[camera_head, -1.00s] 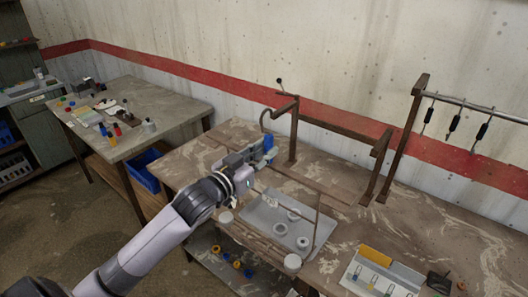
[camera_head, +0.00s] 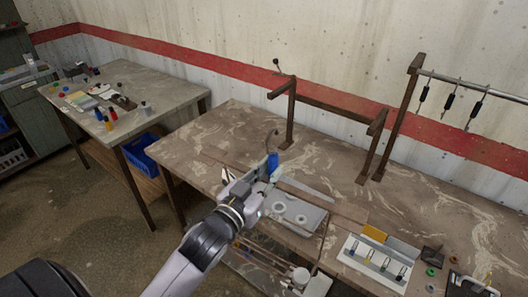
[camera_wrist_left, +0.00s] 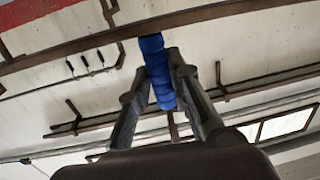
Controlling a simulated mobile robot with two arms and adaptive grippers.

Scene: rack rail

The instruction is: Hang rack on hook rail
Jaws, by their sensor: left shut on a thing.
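My left gripper (camera_head: 268,176) is shut on a blue grip (camera_head: 272,165), apparently part of the rack; in the left wrist view the fingers close around the blue grip (camera_wrist_left: 156,70). A thin curved dark hook (camera_head: 273,137) rises above the grip. A thin rod (camera_head: 325,228) slants down at the right, apparently also the rack's. Much of the rack is hidden by my arm and blends with the table. The brown hook rail (camera_head: 335,108) stands on posts behind and to the right. The hook shows below the rail's left end, apart from it. My right gripper is not in view.
A grey tray (camera_head: 318,194) with round pale pieces lies on the brown workbench (camera_head: 435,215). A holder with yellow and blue parts (camera_head: 380,262) is at the front right. A metal rod with hanging black pieces (camera_head: 470,90) is at the right. Another table (camera_head: 170,105) stands left.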

